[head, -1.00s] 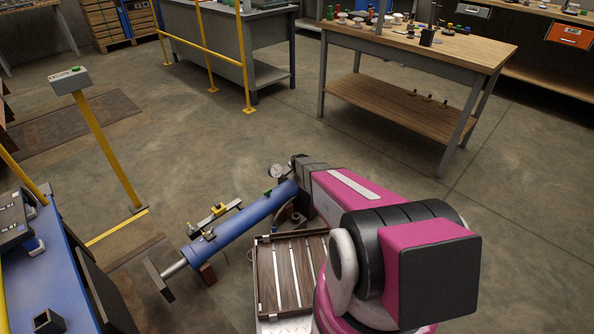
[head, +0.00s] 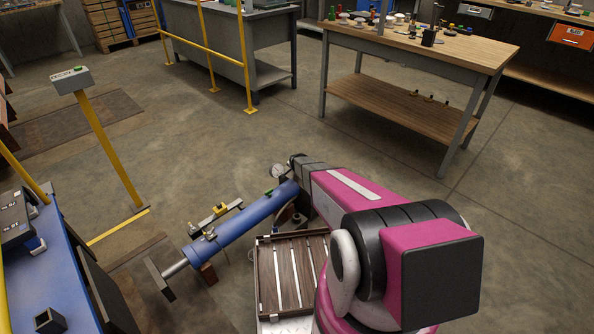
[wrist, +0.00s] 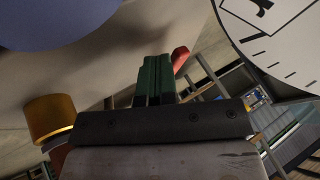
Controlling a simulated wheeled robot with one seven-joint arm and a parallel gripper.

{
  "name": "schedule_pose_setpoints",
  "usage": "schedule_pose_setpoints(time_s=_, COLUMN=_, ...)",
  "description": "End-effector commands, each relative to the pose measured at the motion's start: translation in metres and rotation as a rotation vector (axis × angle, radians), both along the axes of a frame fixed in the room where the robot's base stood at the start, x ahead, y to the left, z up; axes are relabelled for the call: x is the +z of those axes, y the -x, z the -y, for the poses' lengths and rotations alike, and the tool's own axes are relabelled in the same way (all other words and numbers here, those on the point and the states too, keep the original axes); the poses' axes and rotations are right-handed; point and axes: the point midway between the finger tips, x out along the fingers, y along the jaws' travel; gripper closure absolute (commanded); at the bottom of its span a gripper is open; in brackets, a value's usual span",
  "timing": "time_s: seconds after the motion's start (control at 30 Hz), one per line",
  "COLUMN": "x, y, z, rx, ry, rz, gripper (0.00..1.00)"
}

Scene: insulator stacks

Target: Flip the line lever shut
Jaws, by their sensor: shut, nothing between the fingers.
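My gripper (wrist: 155,80) shows in the wrist view with its green fingers shut together and nothing between them. A small red piece (wrist: 181,58) shows just beyond and right of the fingertips; it may be the end of the line lever, but I cannot tell for sure, nor whether the fingers touch it. In the head view the blue cylinder (head: 240,222) lies on the left of my arm, and a green spot at its upper end (head: 268,191) looks like my fingertips. My wrist hides most of that end.
A round white gauge (head: 278,171) stands close by; its dial (wrist: 285,40) fills the upper right of the wrist view. A brass-coloured cylinder (wrist: 50,117) is at left there. A slatted wooden tray (head: 292,275) lies beside my arm. Open floor (head: 230,140) extends beyond.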

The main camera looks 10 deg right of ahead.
Motion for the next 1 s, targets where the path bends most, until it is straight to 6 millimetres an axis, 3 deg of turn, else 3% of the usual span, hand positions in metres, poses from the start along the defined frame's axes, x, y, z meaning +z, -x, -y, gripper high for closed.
schedule_pose_setpoints(time_s=0.4, x=-0.001, y=-0.012, z=-0.012, rx=0.000, ry=-0.001, rz=-0.001, gripper=1.00)
schedule_pose_setpoints(time_s=1.0, x=0.000, y=-0.014, z=-0.014, rx=-0.001, ry=-0.001, rz=0.000, gripper=1.00)
